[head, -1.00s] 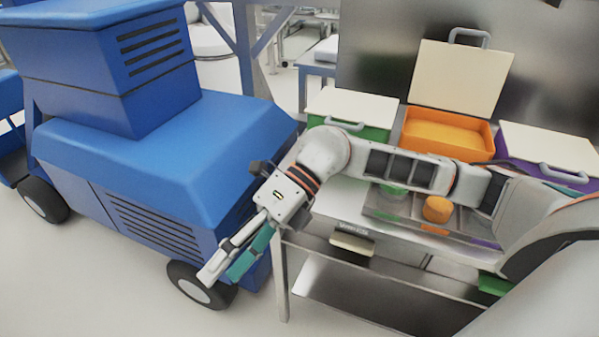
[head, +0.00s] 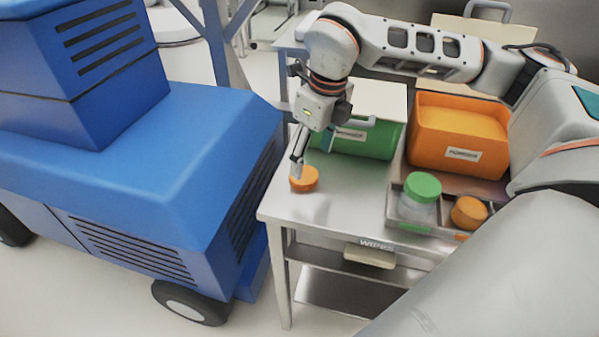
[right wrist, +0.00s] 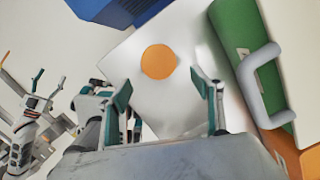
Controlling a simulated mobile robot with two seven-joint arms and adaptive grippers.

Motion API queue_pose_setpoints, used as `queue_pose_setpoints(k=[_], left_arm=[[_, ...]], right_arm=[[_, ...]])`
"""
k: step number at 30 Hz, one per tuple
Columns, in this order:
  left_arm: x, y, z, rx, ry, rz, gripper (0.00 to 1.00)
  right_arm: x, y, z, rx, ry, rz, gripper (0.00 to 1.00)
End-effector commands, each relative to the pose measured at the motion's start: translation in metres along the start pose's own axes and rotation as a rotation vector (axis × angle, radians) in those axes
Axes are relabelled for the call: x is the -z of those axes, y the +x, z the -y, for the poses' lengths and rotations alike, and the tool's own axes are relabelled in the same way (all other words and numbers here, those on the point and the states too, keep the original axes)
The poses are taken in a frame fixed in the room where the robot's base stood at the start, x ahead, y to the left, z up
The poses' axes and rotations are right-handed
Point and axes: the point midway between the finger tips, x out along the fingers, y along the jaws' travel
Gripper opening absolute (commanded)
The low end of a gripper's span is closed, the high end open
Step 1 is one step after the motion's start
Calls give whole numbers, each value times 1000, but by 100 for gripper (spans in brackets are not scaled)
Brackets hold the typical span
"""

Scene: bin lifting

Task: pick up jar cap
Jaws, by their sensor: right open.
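An orange jar cap (head: 304,180) lies flat on the metal table near its left end. It also shows as an orange disc in the right wrist view (right wrist: 158,61). My right gripper (head: 299,168) points down over the cap, its fingertips overlapping the cap in the head view. In the right wrist view its two fingers (right wrist: 162,85) are spread apart, with the cap ahead between their lines and nothing held.
A tray holds a green-lidded jar (head: 422,190) and an orange object (head: 469,212). A blue machine (head: 150,170) borders the table's left.

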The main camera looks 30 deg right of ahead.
Motion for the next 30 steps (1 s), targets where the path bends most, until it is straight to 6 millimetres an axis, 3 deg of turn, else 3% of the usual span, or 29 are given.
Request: queue_pose_setpoints(k=[15, 22, 23, 26, 30], left_arm=[[0, 6, 2, 5, 9, -7, 66], [4, 8, 6, 11, 12, -15, 66], [5, 8, 6, 11, 12, -15, 66], [4, 8, 6, 11, 12, -15, 66], [3, 7, 6, 10, 11, -13, 66]], right_arm=[[-9, 58, 0, -2, -1, -1, 66], [-10, 59, 0, -2, -1, 2, 66], [-10, 59, 0, -2, -1, 2, 63], [-10, 59, 0, -2, -1, 2, 37], [-10, 59, 0, -2, -1, 1, 34]])
